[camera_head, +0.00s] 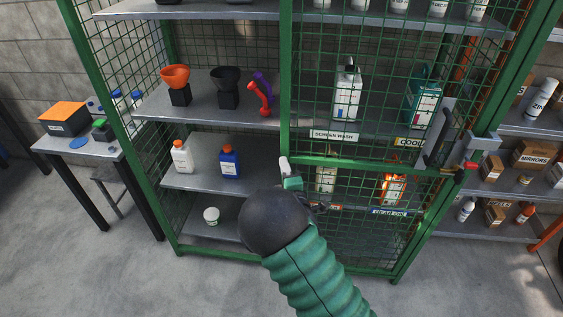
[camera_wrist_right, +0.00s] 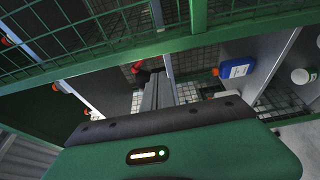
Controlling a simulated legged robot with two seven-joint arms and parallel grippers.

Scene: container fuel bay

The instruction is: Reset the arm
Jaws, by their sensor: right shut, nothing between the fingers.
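My right arm comes in from the bottom in the head view, with a green ribbed sleeve and a dark round wrist. My right gripper (camera_head: 284,163) points away from me towards the green mesh cage (camera_head: 287,100), near its middle post. In the right wrist view the grey fingers of the gripper (camera_wrist_right: 157,80) are together, with nothing held between them. The dark wrist hides part of the lower shelves. My left gripper does not show in either view.
Left shelves hold an orange funnel (camera_head: 175,76), a dark funnel (camera_head: 225,80), a white bottle (camera_head: 182,157) and a blue bottle (camera_head: 230,162). The mesh door (camera_head: 365,160) covers the right shelves. A side table (camera_head: 85,146) stands left. Grey floor is clear in front.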

